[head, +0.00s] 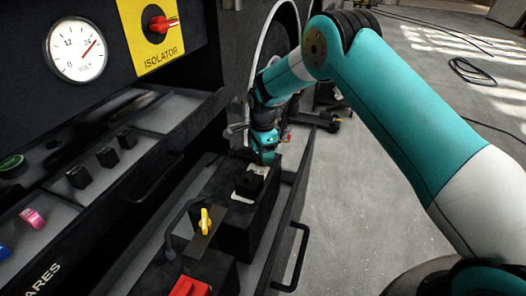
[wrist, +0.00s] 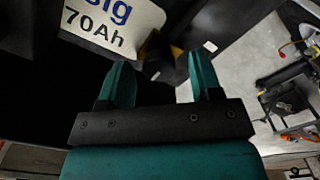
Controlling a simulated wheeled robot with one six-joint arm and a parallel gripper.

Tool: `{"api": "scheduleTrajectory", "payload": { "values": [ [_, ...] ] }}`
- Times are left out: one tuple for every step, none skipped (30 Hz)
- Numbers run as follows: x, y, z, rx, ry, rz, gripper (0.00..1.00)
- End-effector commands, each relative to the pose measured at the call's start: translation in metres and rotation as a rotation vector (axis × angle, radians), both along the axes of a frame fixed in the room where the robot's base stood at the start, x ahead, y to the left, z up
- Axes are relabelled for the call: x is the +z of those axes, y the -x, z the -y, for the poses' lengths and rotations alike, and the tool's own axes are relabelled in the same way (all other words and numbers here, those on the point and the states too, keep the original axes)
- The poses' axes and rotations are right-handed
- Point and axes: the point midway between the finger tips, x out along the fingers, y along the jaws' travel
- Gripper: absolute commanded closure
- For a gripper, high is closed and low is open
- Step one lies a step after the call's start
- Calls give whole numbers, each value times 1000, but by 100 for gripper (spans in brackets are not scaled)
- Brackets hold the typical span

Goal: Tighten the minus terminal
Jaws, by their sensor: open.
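Black batteries stand in an open drawer (head: 295,205). A yellow wing nut (head: 205,222) stands upright on a metal strap on the nearer part. My gripper (head: 262,160) is over that battery's far end, by a pale label. In the wrist view my gripper (wrist: 163,72) is open, its teal fingers well apart. A dark part with yellow bits (wrist: 177,51) shows between and beyond the fingertips, next to the 70Ah label (wrist: 112,22). I cannot tell whether this is the minus terminal or whether the fingers touch it.
A red block (head: 190,287) sits at the near end of the drawer. An upper drawer (head: 85,195) with small black blocks and tape rolls lies left. A voltmeter (head: 77,49) and a red isolator switch (head: 160,24) are above. Grey floor is open to the right.

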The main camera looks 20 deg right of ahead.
Motion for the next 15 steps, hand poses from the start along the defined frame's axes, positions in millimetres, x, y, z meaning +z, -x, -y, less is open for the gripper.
{"api": "scheduleTrajectory", "payload": {
  "values": [
    [0,0,0,0,0,-1,41],
    [0,0,0,1,0,-1,41],
    [2,0,0,1,0,0,41],
    [4,0,0,1,0,0,41],
    [6,0,0,1,0,0,41],
    [11,0,0,1,0,0,41],
    [16,0,0,1,0,1,41],
    [21,-1,0,1,0,3,41],
    [29,0,0,1,0,3,41],
    [36,-1,0,1,-1,4,41],
    [43,-1,0,1,-1,5,41],
    [54,-1,0,1,-1,5,41],
    [61,-1,0,1,-1,5,41],
    [70,-1,0,1,-1,5,41],
    [80,-1,0,0,-1,5,41]
  ]
}}
